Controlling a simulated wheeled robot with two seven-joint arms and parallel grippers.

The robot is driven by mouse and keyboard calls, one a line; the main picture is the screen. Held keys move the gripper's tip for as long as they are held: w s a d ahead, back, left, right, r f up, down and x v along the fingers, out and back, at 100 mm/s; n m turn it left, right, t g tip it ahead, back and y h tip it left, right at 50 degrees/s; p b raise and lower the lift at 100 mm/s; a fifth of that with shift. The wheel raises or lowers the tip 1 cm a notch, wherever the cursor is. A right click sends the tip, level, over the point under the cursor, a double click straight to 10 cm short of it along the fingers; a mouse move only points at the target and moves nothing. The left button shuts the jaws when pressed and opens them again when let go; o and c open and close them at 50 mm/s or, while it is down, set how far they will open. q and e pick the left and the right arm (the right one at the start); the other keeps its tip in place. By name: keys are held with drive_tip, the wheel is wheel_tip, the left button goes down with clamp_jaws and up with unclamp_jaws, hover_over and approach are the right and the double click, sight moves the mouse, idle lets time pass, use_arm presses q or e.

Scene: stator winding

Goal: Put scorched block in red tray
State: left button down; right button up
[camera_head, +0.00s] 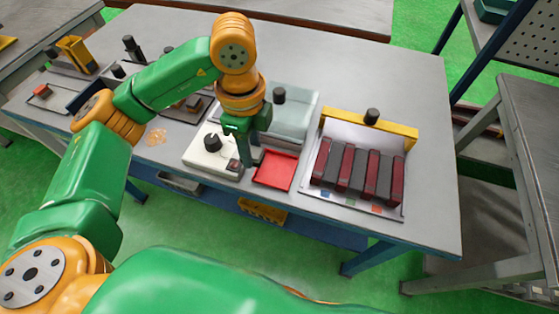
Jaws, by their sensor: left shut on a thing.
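My left gripper (250,158) comes down over the table, between the white box with the black knob (205,157) and the red tray (277,171). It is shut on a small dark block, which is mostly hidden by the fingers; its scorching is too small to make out. The fingertips are just left of the tray's left edge. The red tray is shallow, lies flat near the front edge of the table and looks empty. My right gripper is not in view.
Right of the tray, a rack with a yellow back bar (390,131) holds several dark red and black blocks (361,170). Further left are more fixtures (88,82). The table's back and right side are clear.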

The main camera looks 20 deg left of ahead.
sight(276, 170)
use_arm(q)
drive_tip(key=w+d+f, duration=0.1)
drive_tip(key=f, duration=0.1)
drive_tip(key=w+d+f, duration=0.2)
drive_tip(key=f, duration=0.1)
drive_tip(key=shift+w+d+f, duration=0.35)
drive_tip(key=shift+w+d, duration=0.05)
wheel_tip(276, 170, down, 3)
drive_tip(key=shift+a+r+p, duration=0.1)
drive_tip(key=shift+a+p, duration=0.05)
drive_tip(key=shift+p, duration=0.65)
drive_tip(key=shift+w+f, duration=0.1)
drive_tip(key=shift+f, duration=0.3)
drive_tip(key=c, duration=0.5)
unclamp_jaws()
drive_tip(key=shift+c, duration=0.2)
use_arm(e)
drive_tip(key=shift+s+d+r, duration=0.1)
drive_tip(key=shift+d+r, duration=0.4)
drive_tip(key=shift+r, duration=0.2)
